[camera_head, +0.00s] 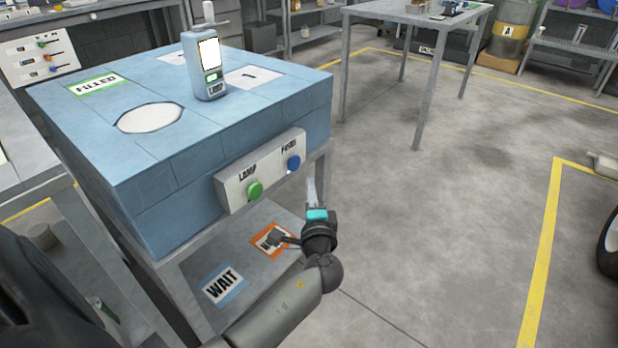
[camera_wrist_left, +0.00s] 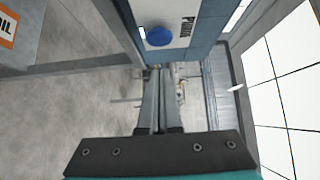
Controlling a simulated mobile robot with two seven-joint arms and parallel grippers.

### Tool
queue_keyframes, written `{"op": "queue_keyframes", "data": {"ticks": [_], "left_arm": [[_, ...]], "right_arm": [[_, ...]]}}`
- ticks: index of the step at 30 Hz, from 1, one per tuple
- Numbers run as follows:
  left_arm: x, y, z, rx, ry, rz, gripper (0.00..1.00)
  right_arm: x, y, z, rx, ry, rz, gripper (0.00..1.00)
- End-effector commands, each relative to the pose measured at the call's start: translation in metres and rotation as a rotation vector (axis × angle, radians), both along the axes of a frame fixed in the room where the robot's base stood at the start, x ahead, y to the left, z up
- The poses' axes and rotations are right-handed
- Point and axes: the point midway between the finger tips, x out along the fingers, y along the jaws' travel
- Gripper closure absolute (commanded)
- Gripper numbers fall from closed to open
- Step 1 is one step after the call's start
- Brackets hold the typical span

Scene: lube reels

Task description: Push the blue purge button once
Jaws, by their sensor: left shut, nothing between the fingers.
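The blue purge button (camera_head: 294,162) is on the right end of a white panel (camera_head: 235,182) on the front of a light blue bench (camera_head: 180,195). A green lamp button (camera_head: 255,189) is to its left. My left gripper (camera_head: 311,182) is shut and empty, just below and to the right of the blue button in the head view. In the left wrist view the blue button (camera_wrist_left: 158,36) is above the shut fingertips (camera_wrist_left: 155,72), and the fingers look apart from it. My right gripper is not in view.
Below is a shelf with a WAIT label (camera_head: 222,285) and an orange label (camera_head: 270,240). A metal table (camera_head: 410,15) stands behind. The floor to the right is open.

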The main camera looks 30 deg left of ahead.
Motion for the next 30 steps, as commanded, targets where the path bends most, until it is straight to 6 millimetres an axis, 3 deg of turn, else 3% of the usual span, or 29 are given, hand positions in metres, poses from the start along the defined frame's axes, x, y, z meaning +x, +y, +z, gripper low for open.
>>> {"op": "queue_keyframes", "data": {"ticks": [4,10,30], "left_arm": [[-0.024,-0.022,0.001,-0.004,0.003,-0.003,1.0],[-0.041,-0.037,0.0,-0.003,0.001,-0.003,1.0],[-0.044,-0.04,0.0,-0.003,0.0,-0.003,1.0]], "right_arm": [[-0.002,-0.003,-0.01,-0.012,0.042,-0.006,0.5],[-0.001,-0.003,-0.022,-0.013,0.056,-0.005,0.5],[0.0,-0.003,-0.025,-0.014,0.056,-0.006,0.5]]}}
